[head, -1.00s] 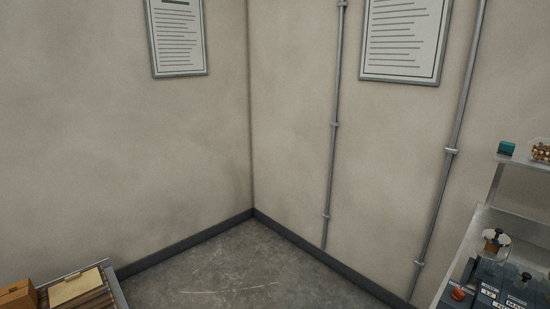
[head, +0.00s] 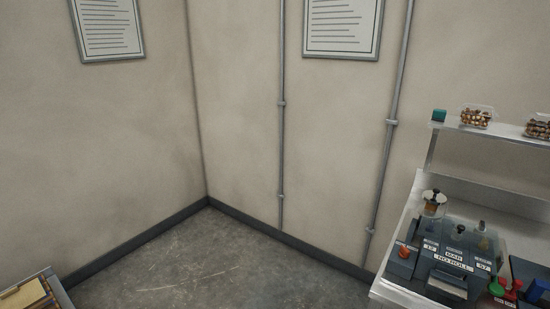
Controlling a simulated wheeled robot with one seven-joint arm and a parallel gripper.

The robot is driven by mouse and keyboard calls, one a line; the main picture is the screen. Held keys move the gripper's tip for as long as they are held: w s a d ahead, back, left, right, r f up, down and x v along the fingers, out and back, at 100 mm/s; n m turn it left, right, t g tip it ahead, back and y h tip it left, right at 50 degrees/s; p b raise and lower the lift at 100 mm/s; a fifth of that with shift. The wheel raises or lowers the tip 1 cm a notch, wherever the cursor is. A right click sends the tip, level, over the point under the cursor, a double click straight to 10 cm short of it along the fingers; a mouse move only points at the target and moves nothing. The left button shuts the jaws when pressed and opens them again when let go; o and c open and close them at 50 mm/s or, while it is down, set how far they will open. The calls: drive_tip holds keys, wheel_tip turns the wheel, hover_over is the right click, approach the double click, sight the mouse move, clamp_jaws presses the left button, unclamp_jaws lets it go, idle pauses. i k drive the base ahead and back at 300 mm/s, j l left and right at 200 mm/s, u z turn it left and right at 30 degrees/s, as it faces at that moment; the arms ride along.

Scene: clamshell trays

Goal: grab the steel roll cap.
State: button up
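I cannot pick out a steel roll cap for certain. Small parts stand on the metal bench (head: 391,293) at the right. A clear round container with a dark knob on top (head: 434,203) stands at its back left. A dark grey labelled unit (head: 447,275) sits in front of it, with an orange-red knob (head: 404,251) at its left. Several small knobs or caps stand around a clear cover (head: 487,243), too small to tell apart. My gripper is not in view.
A raised shelf (head: 500,134) behind the bench holds a teal block (head: 438,115) and clear trays of brown pieces (head: 477,117). Green (head: 497,287) and red parts lie at the bench's right. A table with a tan item (head: 22,297) is at lower left. Bare floor (head: 210,262) lies between.

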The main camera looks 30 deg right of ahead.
sight(434, 197)
drive_tip(key=z, duration=1.35)
drive_tip(key=k, duration=0.55)
drive_tip(key=k+z, duration=0.1)
drive_tip(key=z, duration=1.3)
drive_tip(key=j+z, duration=0.3)
drive_tip(key=j, duration=0.8)
drive_tip(key=k+j+z, duration=0.1)
drive_tip(key=j+z, duration=0.2)
drive_tip(key=j, duration=0.8)
drive_tip(key=k+j, duration=0.1)
drive_tip(key=j, duration=1.4)
drive_tip(key=k+j, duration=0.15)
drive_tip(key=j, duration=0.6)
